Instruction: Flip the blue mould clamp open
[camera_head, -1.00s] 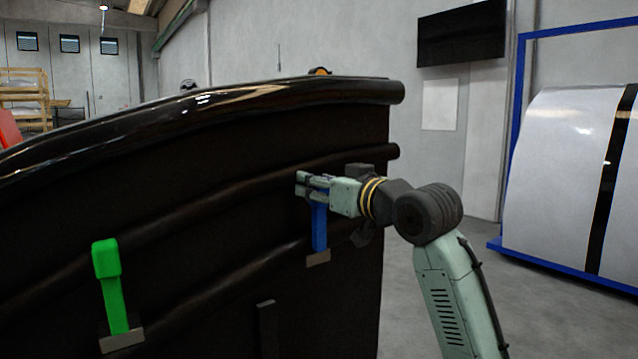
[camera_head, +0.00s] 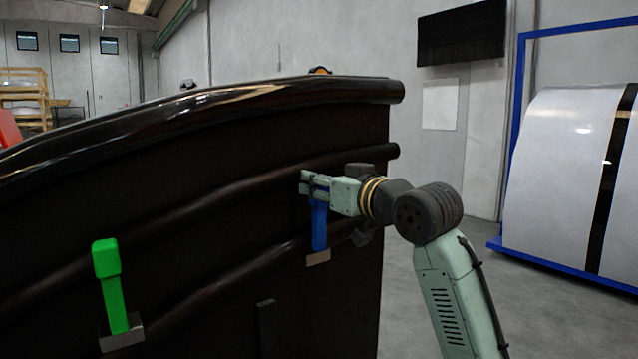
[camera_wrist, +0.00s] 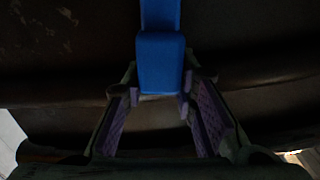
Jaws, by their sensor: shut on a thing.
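The blue mould clamp (camera_head: 319,230) stands upright on the side of the large black mould (camera_head: 220,185), its foot at a tan-grey bracket (camera_head: 318,257). My gripper (camera_head: 308,184) is at the clamp's upper end, reaching in from the right, and is shut on it. Its fingers hide the top of the clamp in the head view. In the wrist view the clamp's thick blue end (camera_wrist: 160,62) lies between the tips of the two purple-padded fingers (camera_wrist: 160,88).
A green clamp (camera_head: 110,285) on a similar bracket is on the mould to the left. A dark upright bar (camera_head: 267,328) is low between the clamps. A blue-framed rack (camera_head: 515,130) with a pale curved panel stands at the right. Bare floor lies between mould and rack.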

